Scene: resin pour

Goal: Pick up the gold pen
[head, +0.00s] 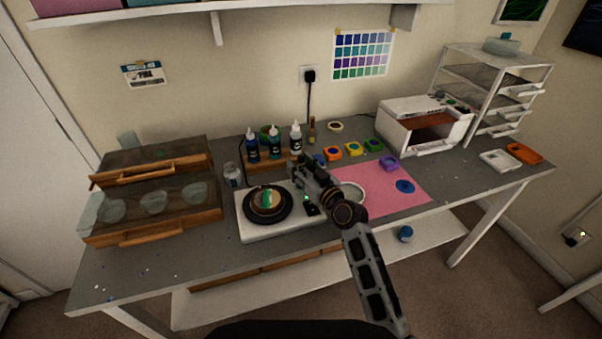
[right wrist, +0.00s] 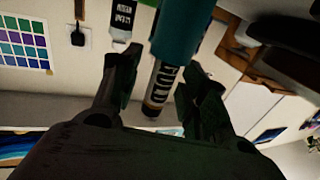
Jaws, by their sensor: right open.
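In the head view a slim gold-brown upright item (head: 311,129), which looks like the gold pen, stands at the back of the table, right of the white bottle (head: 296,140). My right gripper (head: 300,163) is in front of the bottles, over the back of the white scale, open. In the right wrist view its spread fingers (right wrist: 165,85) frame a teal cylinder (right wrist: 178,35) with a pale, gold and black end (right wrist: 160,88); whether that end belongs to a pen or a bottle is unclear. Nothing is visibly gripped. My left gripper is out of view.
The white scale (head: 248,226) carries a black turntable with a round piece. A pink mat (head: 395,205) with small colored cups lies to the right. Wooden cases (head: 150,205) fill the left. A white machine (head: 400,130) stands right; the front left table is mostly free.

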